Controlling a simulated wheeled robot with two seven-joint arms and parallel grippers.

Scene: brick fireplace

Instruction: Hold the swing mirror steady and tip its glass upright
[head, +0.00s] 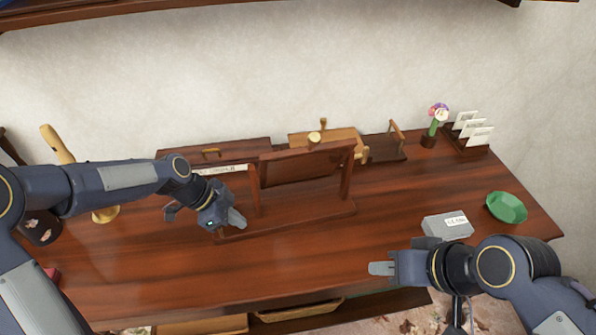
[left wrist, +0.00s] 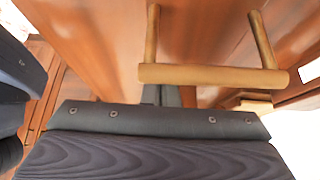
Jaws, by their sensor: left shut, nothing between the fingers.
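The swing mirror is a dark wooden frame (head: 347,178) standing on a flat base (head: 290,219) at the middle of the desk. Its tilted panel (head: 300,166) hangs between two posts, and I cannot clearly see the glass face. My left gripper (head: 236,219) is shut and empty, low beside the left post and near the left end of the base. I cannot tell whether it touches. Its closed fingers (left wrist: 161,95) show in the left wrist view. My right gripper (head: 382,268) is over the front right of the desk, apart from the mirror; its jaw opening is unclear.
A flower pot (head: 429,140) and card rack (head: 466,144) stand at the back right. Wooden boxes (head: 225,150) line the wall. A tan bar handle (left wrist: 213,75) crosses the left wrist view.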

